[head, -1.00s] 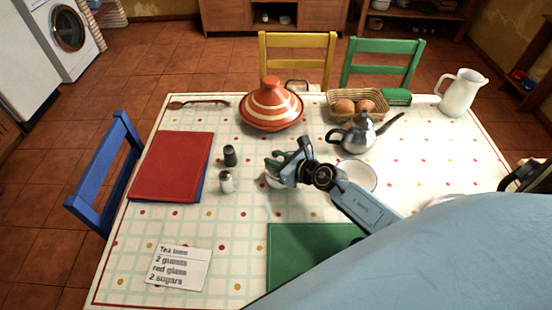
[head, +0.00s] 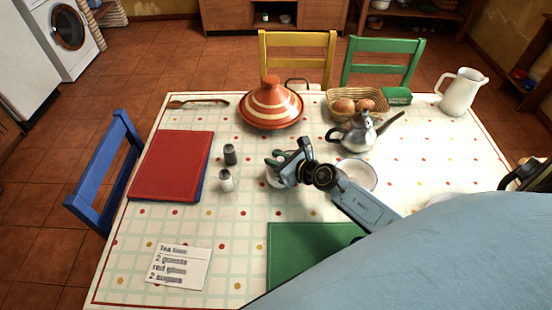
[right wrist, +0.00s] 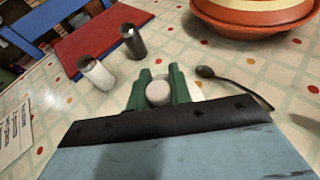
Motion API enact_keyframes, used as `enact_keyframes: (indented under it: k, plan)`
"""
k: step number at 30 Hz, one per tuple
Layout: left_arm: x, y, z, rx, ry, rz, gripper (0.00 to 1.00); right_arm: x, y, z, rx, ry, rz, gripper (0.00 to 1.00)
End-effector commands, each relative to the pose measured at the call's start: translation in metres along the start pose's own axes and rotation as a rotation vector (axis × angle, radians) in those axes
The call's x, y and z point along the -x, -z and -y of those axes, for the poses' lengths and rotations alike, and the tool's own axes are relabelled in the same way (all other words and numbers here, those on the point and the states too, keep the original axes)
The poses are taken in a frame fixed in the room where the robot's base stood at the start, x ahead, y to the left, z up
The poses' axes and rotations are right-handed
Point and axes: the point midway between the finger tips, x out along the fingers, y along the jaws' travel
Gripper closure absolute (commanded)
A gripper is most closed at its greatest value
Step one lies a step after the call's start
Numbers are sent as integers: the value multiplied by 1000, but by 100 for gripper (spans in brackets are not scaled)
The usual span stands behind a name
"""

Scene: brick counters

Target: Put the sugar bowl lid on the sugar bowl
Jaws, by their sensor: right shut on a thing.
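My right gripper (head: 276,160) has green fingers and is over the middle of the table. In the right wrist view, its fingers (right wrist: 158,78) are shut on a pale round knob (right wrist: 158,93), which looks like that of the sugar bowl lid. My left gripper is not in view.
A dark shaker (head: 230,155) and a white shaker (head: 226,181) stand left of the gripper. A dark spoon (right wrist: 232,80) lies close to its right in the wrist view. A tagine (head: 271,106), a metal teapot (head: 355,135) and a white bowl (head: 360,174) are nearby.

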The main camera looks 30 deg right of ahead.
Motion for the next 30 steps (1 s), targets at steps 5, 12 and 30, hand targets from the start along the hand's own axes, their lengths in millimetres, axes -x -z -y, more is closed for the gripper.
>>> enact_keyframes:
  k: [5,12,30]
  plan:
    - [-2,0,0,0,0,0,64,-1,3,0,0,0,0,100]
    - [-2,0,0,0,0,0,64,-1,2,0,0,0,1,100]
    - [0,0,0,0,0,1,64,2,3,0,0,0,-1,54]
